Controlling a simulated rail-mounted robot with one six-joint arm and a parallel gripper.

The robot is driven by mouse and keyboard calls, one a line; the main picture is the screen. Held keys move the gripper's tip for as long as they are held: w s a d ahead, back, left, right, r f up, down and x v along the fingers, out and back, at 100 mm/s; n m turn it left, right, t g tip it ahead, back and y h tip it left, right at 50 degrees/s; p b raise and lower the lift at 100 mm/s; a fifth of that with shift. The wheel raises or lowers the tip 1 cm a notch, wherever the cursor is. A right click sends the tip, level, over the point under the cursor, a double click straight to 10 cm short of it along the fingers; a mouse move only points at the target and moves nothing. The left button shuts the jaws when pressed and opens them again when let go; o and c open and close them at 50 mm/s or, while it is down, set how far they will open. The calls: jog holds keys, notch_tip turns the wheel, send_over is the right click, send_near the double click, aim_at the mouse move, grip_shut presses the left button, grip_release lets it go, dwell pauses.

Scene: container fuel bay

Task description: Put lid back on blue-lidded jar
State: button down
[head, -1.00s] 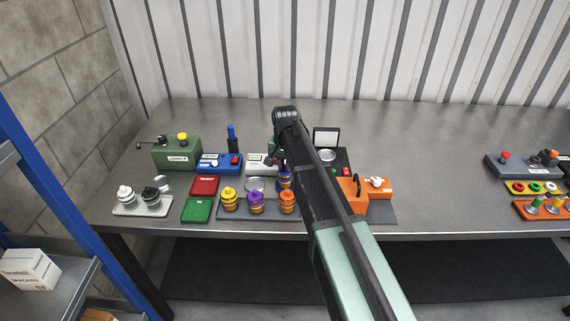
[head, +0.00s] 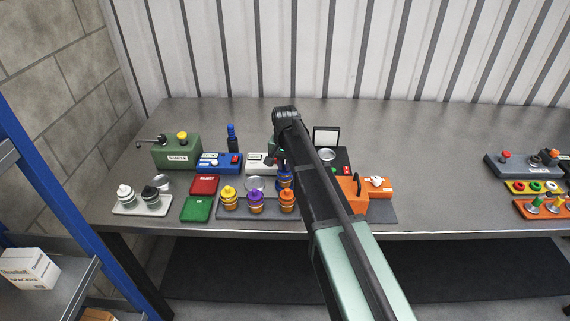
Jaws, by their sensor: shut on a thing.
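The blue-lidded jar (head: 285,184) stands behind the orange-lidded jar, just left of my forearm. It has an amber body with blue at the top. My gripper (head: 282,164) points down directly over this jar, partly hidden by my own arm. It is shut on the blue lid (head: 285,174), which is at the jar's mouth. From this view I cannot tell whether the lid touches the jar or sits a little above it.
Yellow-, purple- (head: 256,198) and orange-lidded jars stand on a grey tray (head: 244,214) in front. A round silver dish (head: 255,184) is to the left. A white box (head: 257,161) stands behind, an orange block (head: 351,189) to the right.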

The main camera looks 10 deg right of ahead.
jog(key=c, duration=0.6)
grip_release()
jog(key=shift+o, duration=0.2)
notch_tip(320, 180, up, 7)
jog(key=p, duration=0.7)
jog(key=shift+r, duration=0.1)
jog(key=shift+c, duration=0.3)
grip_shut()
